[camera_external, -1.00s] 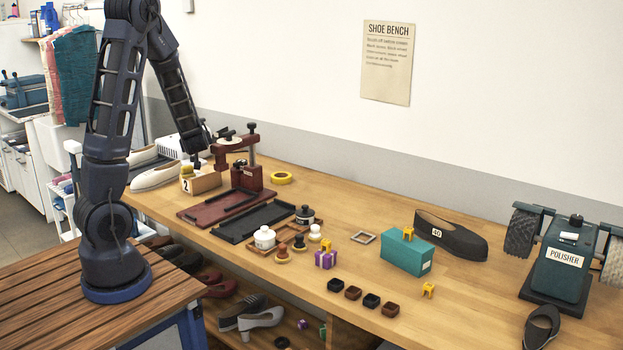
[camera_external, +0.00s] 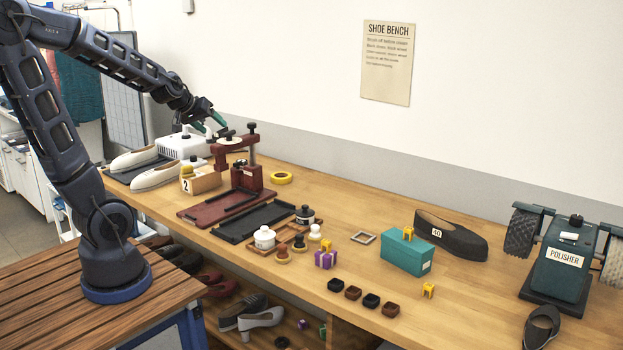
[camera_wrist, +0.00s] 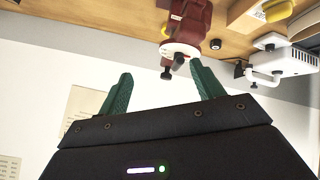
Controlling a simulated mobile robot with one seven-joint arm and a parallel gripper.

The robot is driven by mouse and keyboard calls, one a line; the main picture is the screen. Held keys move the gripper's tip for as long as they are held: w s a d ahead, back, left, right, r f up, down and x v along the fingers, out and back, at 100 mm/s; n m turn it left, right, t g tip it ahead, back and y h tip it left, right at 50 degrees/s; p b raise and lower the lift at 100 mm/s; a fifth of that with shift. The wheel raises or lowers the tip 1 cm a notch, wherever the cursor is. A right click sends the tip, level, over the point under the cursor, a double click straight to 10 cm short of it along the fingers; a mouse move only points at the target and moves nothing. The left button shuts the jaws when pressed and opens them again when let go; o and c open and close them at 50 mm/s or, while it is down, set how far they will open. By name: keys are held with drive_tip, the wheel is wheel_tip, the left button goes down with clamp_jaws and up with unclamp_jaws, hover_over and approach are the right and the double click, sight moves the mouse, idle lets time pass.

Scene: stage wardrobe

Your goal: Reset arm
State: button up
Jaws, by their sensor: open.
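My gripper (camera_external: 217,122) is raised above the back left of the bench, in front of the wall and close above the dark red press (camera_external: 247,178). In the wrist view my gripper (camera_wrist: 160,85) shows two green fingers spread apart with nothing between them. The press (camera_wrist: 188,22) is beyond the fingertips in that view, with its pale round disc (camera_wrist: 178,50) nearest. I cannot tell the exact gap between the fingers and the press.
The wooden bench (camera_external: 480,300) holds a numbered box (camera_external: 200,183), a white machine (camera_external: 183,146), a black tray (camera_external: 240,226), a teal box (camera_external: 405,257), a dark shoe (camera_external: 455,236) and a polisher (camera_external: 563,262). A wall rises behind. The air above the bench's right half is clear.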

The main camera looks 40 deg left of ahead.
drive_tip(key=s+d+r+m+g, duration=0.1)
drive_tip(key=s+d+m+g, duration=0.1)
drive_tip(key=s, duration=0.7)
drive_tip(key=s+d+r+m+g, duration=0.2)
drive_tip(key=s+d+m, duration=0.1)
drive_tip(key=s, duration=0.7)
drive_tip(key=shift+s+d+g, duration=0.2)
drive_tip(key=shift+d+g, duration=0.1)
drive_tip(key=shift+d, duration=0.45)
